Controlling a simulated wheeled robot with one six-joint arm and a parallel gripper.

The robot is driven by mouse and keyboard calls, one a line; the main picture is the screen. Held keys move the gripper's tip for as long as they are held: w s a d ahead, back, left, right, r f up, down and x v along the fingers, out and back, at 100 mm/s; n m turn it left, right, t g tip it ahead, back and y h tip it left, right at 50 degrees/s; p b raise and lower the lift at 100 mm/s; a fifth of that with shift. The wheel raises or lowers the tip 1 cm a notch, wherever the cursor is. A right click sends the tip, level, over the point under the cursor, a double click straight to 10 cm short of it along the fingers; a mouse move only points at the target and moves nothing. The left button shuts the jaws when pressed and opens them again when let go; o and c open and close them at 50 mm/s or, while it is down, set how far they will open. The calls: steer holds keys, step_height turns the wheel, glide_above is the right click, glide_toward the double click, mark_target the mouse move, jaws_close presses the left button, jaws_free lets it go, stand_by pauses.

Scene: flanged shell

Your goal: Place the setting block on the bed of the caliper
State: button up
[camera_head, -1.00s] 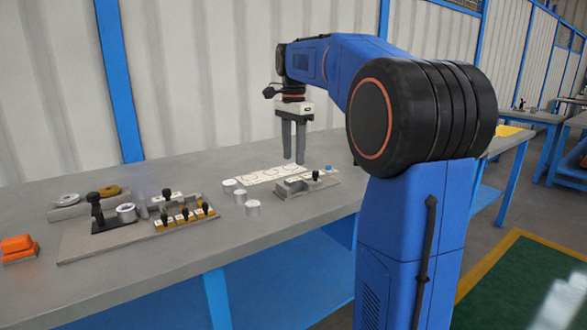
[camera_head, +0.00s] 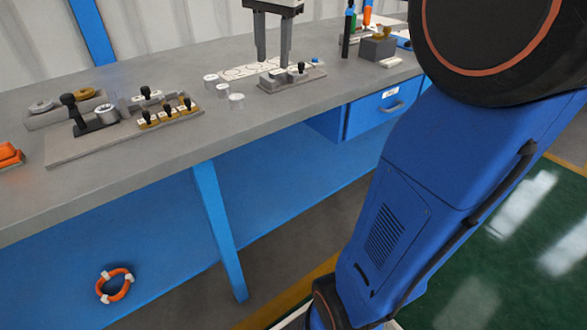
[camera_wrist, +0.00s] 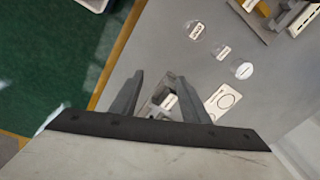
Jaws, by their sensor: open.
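Several small labelled blocks with black knobs (camera_head: 168,113) stand in a grey tray (camera_head: 75,150) on the left of the bench; I cannot tell which is the setting block. A grey stepped fixture with a black knob (camera_head: 291,78), likely the caliper, stands right of the middle of the bench. It also shows partly in the wrist view (camera_wrist: 166,88), seen between my fingers. My gripper (camera_head: 273,60) is open and empty, pointing down above and behind this fixture in the head view.
Several white-topped cylinders (camera_head: 236,101) stand between tray and fixture. A pale plate with circles (camera_head: 240,73) lies behind. A black stand (camera_head: 90,122) holds a metal ring. Bottles and a grey block (camera_head: 377,48) stand at right.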

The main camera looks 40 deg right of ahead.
steer(key=s+a+f+n+t, duration=0.1)
steer(key=s+a+f+n, duration=0.2)
steer(key=s+f, duration=0.4)
steer(key=s+a+f+n+t, duration=0.1)
steer(key=s+a+f+n, duration=0.2)
steer(key=s+f+n, duration=0.2)
steer(key=s+a+f+n+t, duration=0.1)
steer(key=s+a+f+n, duration=0.2)
steer(key=s+f, duration=0.7)
steer(key=shift+a+n, duration=0.25)
steer(key=shift+n, duration=0.65)
